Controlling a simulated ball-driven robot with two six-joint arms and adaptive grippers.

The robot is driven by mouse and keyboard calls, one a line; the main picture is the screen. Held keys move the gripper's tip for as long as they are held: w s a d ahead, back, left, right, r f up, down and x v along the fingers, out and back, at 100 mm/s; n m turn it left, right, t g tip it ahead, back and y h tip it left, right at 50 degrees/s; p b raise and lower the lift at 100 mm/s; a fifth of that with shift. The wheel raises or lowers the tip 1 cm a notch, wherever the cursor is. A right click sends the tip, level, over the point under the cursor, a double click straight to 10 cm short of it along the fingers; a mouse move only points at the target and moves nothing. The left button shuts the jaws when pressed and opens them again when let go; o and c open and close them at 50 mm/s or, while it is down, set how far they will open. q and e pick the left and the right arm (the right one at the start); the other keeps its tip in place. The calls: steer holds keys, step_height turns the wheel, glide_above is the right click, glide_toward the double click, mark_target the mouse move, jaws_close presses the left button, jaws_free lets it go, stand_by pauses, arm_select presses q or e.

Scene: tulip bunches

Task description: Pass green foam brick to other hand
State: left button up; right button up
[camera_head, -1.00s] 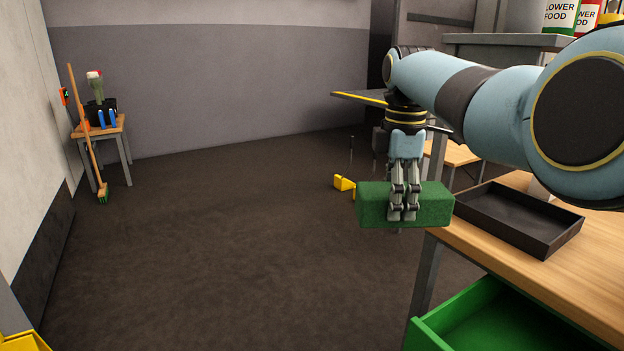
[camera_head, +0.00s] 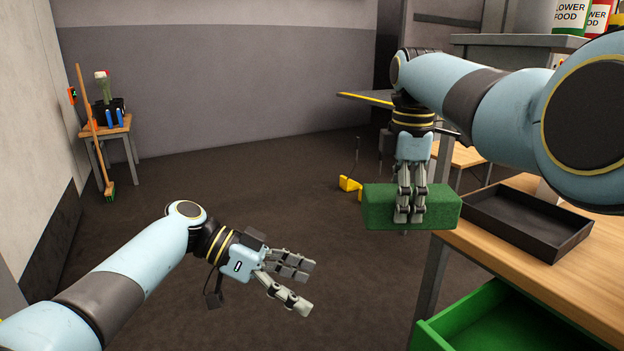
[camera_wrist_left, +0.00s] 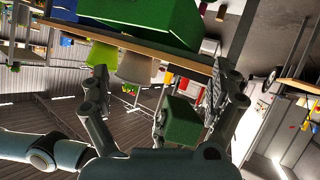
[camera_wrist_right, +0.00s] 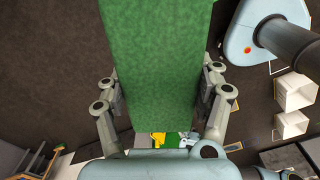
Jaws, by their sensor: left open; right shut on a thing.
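The green foam brick (camera_head: 378,207) is a long block held level in the air in the head view, just left of the wooden table. My right gripper (camera_head: 410,216) comes down from above and is shut on its middle. In the right wrist view the brick (camera_wrist_right: 155,60) stretches away between the fingers. My left gripper (camera_head: 308,286) is open and empty, lower and to the left of the brick, its fingers pointing right. In the left wrist view the brick (camera_wrist_left: 181,122) shows between the spread fingers, some way off.
A black tray (camera_head: 575,240) sits on the wooden table (camera_head: 500,258) at the right. A green drawer (camera_head: 440,335) stands open below it. A small yellow object (camera_head: 349,185) is on the floor behind the brick. The floor between my arms is clear.

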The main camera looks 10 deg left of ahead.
arm_select(q)
steer(key=m+t, duration=0.2)
glide_toward(365, 200)
steer(key=f, duration=0.1)
steer(key=shift+h, duration=0.3)
steer(key=x, duration=1.2)
steer(key=shift+w+r, duration=0.1)
steer(key=shift+w, duration=0.15)
steer(key=c, duration=1.2)
steer(key=shift+o, duration=0.2)
arm_select(e)
steer(key=o, duration=1.1)
steer(key=shift+c, duration=0.2)
